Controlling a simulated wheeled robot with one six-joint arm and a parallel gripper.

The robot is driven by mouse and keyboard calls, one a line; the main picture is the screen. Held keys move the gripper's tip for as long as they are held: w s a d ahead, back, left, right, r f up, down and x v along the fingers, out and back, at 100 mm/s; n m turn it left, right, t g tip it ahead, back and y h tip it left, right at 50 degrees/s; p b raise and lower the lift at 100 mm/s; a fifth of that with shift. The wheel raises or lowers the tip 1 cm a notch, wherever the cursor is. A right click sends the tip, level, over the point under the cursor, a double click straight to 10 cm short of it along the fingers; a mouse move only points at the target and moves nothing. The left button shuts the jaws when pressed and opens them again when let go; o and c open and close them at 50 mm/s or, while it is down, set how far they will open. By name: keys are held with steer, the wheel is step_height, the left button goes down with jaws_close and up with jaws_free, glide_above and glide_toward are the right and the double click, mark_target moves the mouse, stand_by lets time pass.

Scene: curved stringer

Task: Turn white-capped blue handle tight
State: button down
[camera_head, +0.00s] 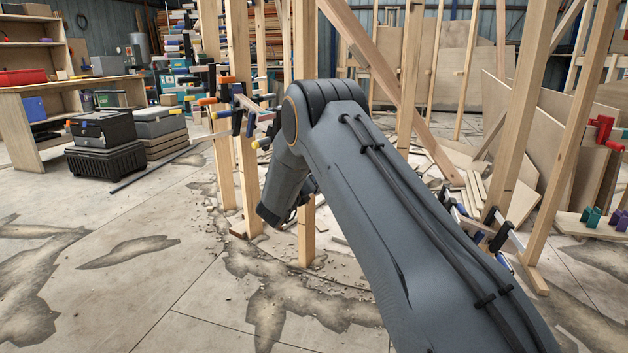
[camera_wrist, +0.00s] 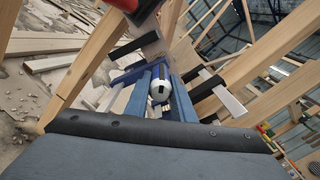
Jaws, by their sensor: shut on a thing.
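In the wrist view, a white rounded cap (camera_wrist: 161,89) with a dark slot sits between the two blue-grey fingers of my gripper (camera_wrist: 161,84). The gripper is shut on the white-capped handle. Most of the handle's blue body is hidden by the cap and fingers. A clamp with dark jaws and a pale bar (camera_wrist: 226,97) lies just beyond, against the timber. In the head view my arm covers the middle, and its wrist hangs beside a wooden post; the gripped handle cannot be made out there.
A red-tipped clamp handle (camera_wrist: 124,4) is close above in the wrist view. Wooden posts (camera_head: 245,165) with several clamps stand around my arm. Black cases (camera_head: 104,145) and a workbench (camera_head: 28,130) are at left. Open concrete floor (camera_head: 120,270) lies front left.

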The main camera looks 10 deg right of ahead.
steer(key=m+b, duration=0.1)
steer(key=m, duration=0.3)
steer(key=shift+f, duration=0.15)
steer(key=shift+m+b, duration=0.5)
steer(key=shift+m, duration=1)
steer(key=c, duration=1.5)
jaws_free()
steer(key=shift+a, duration=0.1)
steer(key=shift+p+v, duration=1.15)
steer(key=shift+v, duration=2.75)
steer(key=shift+p+v, duration=0.85)
steer(key=shift+v, duration=1.9)
